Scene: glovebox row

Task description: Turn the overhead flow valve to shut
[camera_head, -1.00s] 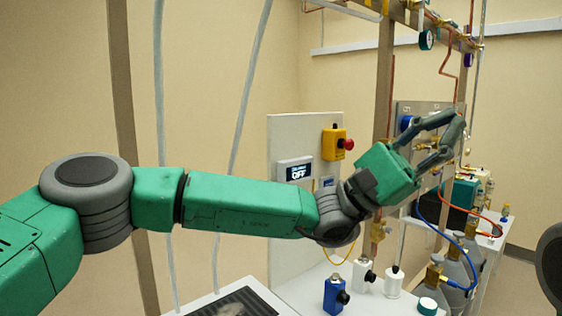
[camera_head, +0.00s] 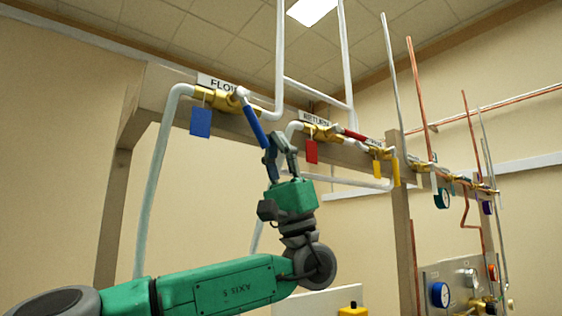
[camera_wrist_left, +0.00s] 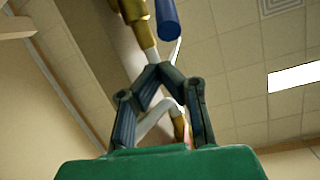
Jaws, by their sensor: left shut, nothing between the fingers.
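The flow valve is a brass body (camera_head: 222,101) on the overhead beam under a "FLOW" sign. Its blue lever handle (camera_head: 254,126) slants down to the right from the valve, and a blue tag (camera_head: 201,122) hangs at its left. My left gripper (camera_head: 280,138) points up, shut and empty, just below and right of the blue handle's lower end. In the left wrist view the gripper (camera_wrist_left: 160,72) has its fingertips together, with the blue handle (camera_wrist_left: 168,18) just beyond them. I cannot tell whether they touch. My right gripper is not in view.
The return valve (camera_head: 320,131) with a red handle (camera_head: 354,134) and red tag (camera_head: 311,152) is to the right. Beyond it is a valve with a yellow handle (camera_head: 396,171). White pipes rise around the beam (camera_head: 160,92).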

